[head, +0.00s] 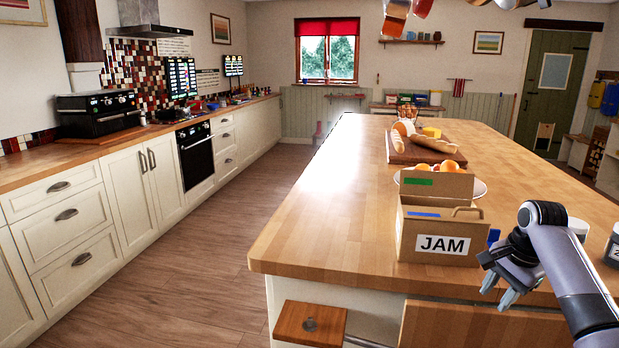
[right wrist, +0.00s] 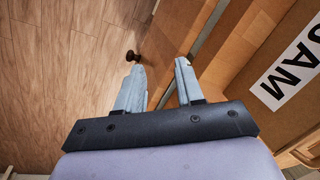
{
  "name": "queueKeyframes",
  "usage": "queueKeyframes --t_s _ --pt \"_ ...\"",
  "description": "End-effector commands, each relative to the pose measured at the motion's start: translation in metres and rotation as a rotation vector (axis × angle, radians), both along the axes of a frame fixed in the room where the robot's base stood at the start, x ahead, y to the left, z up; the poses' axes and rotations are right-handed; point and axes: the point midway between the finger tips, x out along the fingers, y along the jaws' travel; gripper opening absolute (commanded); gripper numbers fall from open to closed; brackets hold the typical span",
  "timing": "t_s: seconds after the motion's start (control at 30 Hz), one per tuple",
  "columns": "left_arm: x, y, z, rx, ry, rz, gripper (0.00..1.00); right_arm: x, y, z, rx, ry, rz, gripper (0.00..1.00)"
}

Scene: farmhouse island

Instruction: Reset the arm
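My right gripper (head: 497,287) is at the lower right of the head view, in front of the island's near edge and just right of the JAM box. In the right wrist view its two fingers (right wrist: 160,82) are apart with nothing between them. Below the fingers are the island's front and the wooden floor. My right arm (head: 565,260) comes in from the lower right. My left gripper is not in the head view.
The cardboard JAM box (head: 440,226) stands near the front edge of the wooden island top (head: 340,210). Behind it are a plate of fruit (head: 478,188) and a board with bread (head: 400,150).

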Motion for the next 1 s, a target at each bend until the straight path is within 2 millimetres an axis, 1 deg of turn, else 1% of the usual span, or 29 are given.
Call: queueKeyframes --t_s 0.03,0.1,0.17,0.2,0.27,0.37,0.5,0.57,0.6,0.77,0.8,0.87,0.9,1.0 --pt "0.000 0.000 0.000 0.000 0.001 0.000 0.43 -0.008 0.008 -0.021 -0.031 0.004 0.060 0.37" --pt "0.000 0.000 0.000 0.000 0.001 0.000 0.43 -0.020 0.018 -0.043 -0.069 0.004 0.145 0.37" --pt "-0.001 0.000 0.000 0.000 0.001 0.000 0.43 -0.031 0.027 -0.061 -0.102 0.003 0.217 0.37" --pt "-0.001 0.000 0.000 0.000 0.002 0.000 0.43 -0.040 0.034 -0.073 -0.119 0.003 0.265 0.37" --pt "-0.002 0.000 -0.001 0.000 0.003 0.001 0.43 -0.053 0.043 -0.090 -0.147 0.000 0.338 0.37" --pt "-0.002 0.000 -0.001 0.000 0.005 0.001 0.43 -0.078 0.059 -0.115 -0.184 -0.004 0.457 0.37" --pt "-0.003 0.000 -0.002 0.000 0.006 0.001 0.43 -0.118 0.081 -0.143 -0.226 -0.015 0.619 0.37" --pt "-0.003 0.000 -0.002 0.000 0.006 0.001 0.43 -0.137 0.091 -0.152 -0.241 -0.020 0.686 0.37" --pt "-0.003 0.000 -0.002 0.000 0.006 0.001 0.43 -0.150 0.097 -0.157 -0.250 -0.025 0.730 0.37" --pt "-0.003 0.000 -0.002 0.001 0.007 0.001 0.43 -0.203 0.119 -0.171 -0.281 -0.048 0.894 0.37" --pt "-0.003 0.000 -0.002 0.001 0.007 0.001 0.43 -0.217 0.124 -0.172 -0.286 -0.055 0.932 0.37" --pt "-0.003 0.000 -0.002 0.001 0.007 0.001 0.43 -0.237 0.132 -0.173 -0.295 -0.065 0.987 0.37" --pt "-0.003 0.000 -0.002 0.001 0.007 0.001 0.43 -0.251 0.136 -0.173 -0.301 -0.073 1.022 0.37" --pt "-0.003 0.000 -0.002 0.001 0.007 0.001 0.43 -0.283 0.145 -0.168 -0.315 -0.091 1.102 0.37"
